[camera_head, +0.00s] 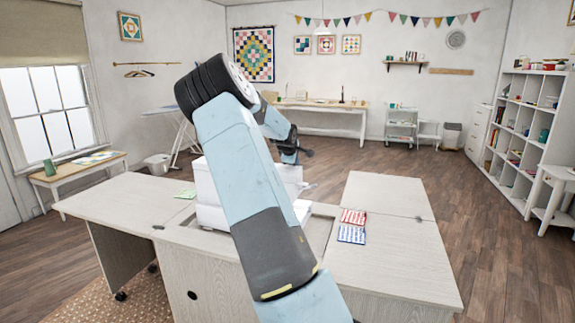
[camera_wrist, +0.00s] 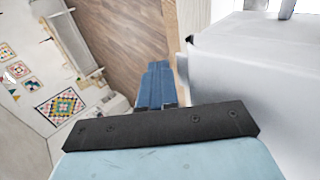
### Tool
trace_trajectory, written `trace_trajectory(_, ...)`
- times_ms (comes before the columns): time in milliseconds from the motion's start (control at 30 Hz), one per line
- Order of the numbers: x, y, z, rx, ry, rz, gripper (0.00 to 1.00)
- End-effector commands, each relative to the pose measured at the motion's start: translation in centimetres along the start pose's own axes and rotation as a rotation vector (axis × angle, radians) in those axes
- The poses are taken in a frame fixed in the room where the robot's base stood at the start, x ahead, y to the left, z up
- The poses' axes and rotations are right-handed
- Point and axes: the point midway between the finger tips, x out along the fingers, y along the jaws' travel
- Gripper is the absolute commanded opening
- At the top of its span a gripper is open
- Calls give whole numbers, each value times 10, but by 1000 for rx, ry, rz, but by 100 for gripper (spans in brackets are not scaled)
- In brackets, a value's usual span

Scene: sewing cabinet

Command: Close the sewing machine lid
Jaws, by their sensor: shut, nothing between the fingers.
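The white sewing machine (camera_head: 207,182) stands in the well of a pale wood cabinet (camera_head: 395,265), partly hidden behind my arm. A pale flat panel (camera_head: 385,193) lies level at the cabinet's back right, with a dark hinge at its front edge. I cannot tell for sure whether it is the lid. In the wrist view my blue fingers (camera_wrist: 158,84) are together. The white machine body (camera_wrist: 255,75) fills the right side there, beside the fingers; contact cannot be told.
A red packet (camera_head: 353,216) and a blue packet (camera_head: 351,234) lie right of the well. A green paper (camera_head: 185,194) lies on the left leaf (camera_head: 125,205). A white shelf (camera_head: 520,130) stands far right. The wood floor behind the cabinet is largely clear.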

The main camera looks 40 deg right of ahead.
Motion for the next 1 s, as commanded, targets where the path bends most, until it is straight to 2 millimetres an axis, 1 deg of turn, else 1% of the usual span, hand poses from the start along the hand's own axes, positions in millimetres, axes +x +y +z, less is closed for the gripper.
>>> trace_trajectory(333,0,0,0,1,0,1,0)
trace_trajectory(467,-4,4,1,2,0,2,0)
trace_trajectory(667,-24,25,2,2,1,3,0)
trace_trajectory(1000,-72,70,1,1,0,2,0)
